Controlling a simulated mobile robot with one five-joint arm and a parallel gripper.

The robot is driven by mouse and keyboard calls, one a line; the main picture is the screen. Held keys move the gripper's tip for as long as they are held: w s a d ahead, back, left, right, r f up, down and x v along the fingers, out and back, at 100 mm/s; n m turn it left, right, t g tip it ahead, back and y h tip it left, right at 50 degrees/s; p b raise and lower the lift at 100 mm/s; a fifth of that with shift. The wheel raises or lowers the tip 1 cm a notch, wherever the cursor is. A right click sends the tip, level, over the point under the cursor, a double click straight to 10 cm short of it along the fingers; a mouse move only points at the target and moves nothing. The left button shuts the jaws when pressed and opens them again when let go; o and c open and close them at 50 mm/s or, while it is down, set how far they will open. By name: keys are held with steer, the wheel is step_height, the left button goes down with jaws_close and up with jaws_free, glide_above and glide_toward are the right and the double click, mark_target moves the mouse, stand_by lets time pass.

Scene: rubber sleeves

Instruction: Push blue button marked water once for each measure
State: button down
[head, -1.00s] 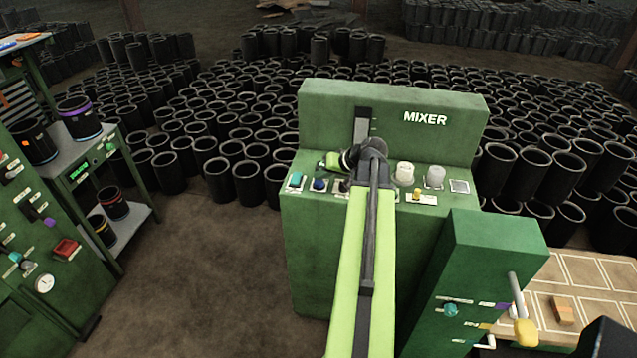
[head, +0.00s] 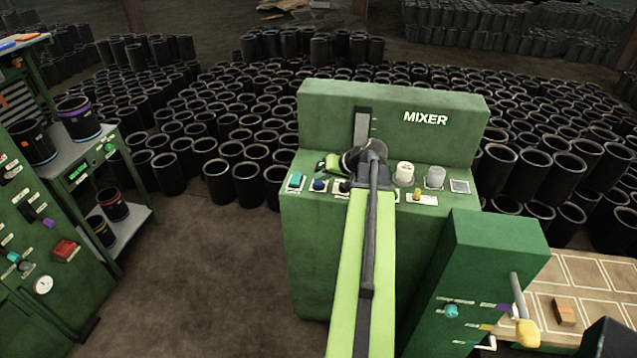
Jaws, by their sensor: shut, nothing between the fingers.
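The green mixer (head: 310,235) stands ahead in the head view, with a sloped panel of buttons under a back board lettered MIXER. A blue button (head: 319,185) sits on the panel's left part, just right of a teal button (head: 295,180). Its label is too small to read. My gripper (head: 328,165) is above the panel's left part, pointing left, shut and empty. It looks apart from the blue button, slightly above and behind it in the picture. My arm hides the middle of the panel, and a dark button is partly visible beside it.
White knobs (head: 404,174) and a yellow knob (head: 417,196) sit on the panel's right part. A green box with a yellow-handled lever (head: 527,332) stands at front right. Shelves with sleeves (head: 78,118) are at left. Many black sleeves (head: 220,180) crowd behind. Floor is clear at left front.

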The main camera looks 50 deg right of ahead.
mark_target(321, 184)
steer(key=shift+r+p, duration=0.8)
steer(key=shift+r, duration=0.05)
step_height(321, 184, up, 5)
steer(key=p, duration=0.5)
steer(key=shift+r, duration=0.1)
